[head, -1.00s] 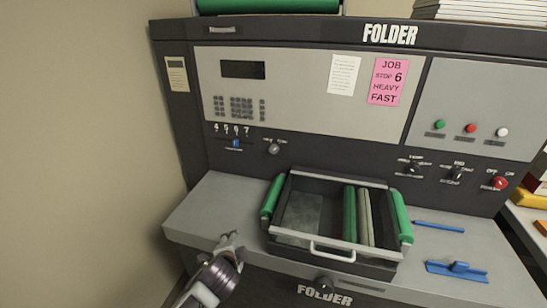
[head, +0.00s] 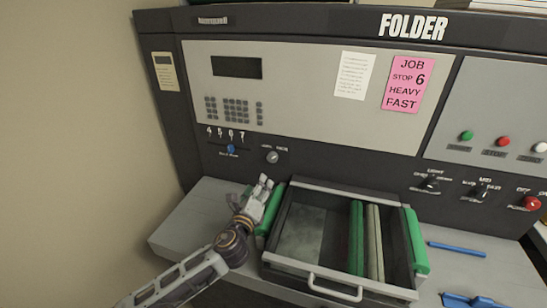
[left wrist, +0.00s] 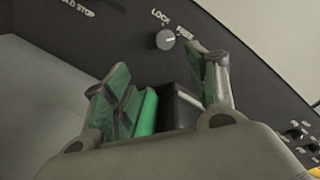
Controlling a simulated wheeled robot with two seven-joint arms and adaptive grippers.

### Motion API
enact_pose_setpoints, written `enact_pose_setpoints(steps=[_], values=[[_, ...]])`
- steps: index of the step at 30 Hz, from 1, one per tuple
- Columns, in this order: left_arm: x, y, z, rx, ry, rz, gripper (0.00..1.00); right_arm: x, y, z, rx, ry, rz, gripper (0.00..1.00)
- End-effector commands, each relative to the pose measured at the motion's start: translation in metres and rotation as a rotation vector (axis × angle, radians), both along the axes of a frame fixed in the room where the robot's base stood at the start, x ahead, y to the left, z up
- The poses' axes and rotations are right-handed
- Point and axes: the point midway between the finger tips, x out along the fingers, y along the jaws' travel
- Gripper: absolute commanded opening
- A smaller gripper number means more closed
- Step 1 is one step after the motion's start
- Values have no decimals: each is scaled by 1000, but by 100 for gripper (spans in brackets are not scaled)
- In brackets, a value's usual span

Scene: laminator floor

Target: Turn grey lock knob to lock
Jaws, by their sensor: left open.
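The grey lock knob (head: 272,157) is on the dark front panel of the folder, right of the blue slider. In the left wrist view the knob (left wrist: 166,39) sits below the words LOCK and FREE, beyond my fingers. My left gripper (head: 266,183) is open and empty, below and slightly left of the knob and apart from it, beside the tray's left green roller. In the left wrist view its two fingers (left wrist: 162,80) stand spread. My right gripper is not in view.
An open tray (head: 340,290) with green rollers and a handle sits close to the right of my left gripper. A blue slider (head: 231,149) is left of the knob. Black knobs (head: 431,184) and a red knob (head: 531,203) are farther right. Blue tools (head: 456,249) lie right of the tray.

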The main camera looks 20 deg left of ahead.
Motion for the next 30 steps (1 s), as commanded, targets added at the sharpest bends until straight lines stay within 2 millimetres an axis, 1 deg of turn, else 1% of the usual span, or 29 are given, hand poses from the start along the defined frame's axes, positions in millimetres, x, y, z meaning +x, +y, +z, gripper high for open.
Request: enact_pose_setpoints(steps=[6, 16, 20, 26, 30], values=[[3, -3, 4, 63, -22, -23, 58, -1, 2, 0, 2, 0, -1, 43], [3, -3, 4, 64, -22, -23, 58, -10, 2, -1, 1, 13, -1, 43], [5, -3, 4, 63, -22, -22, 58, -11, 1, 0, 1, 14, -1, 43], [14, -3, 4, 63, -22, -21, 58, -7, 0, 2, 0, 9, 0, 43], [24, -2, 5, 64, -23, -21, 58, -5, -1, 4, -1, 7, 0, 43]])
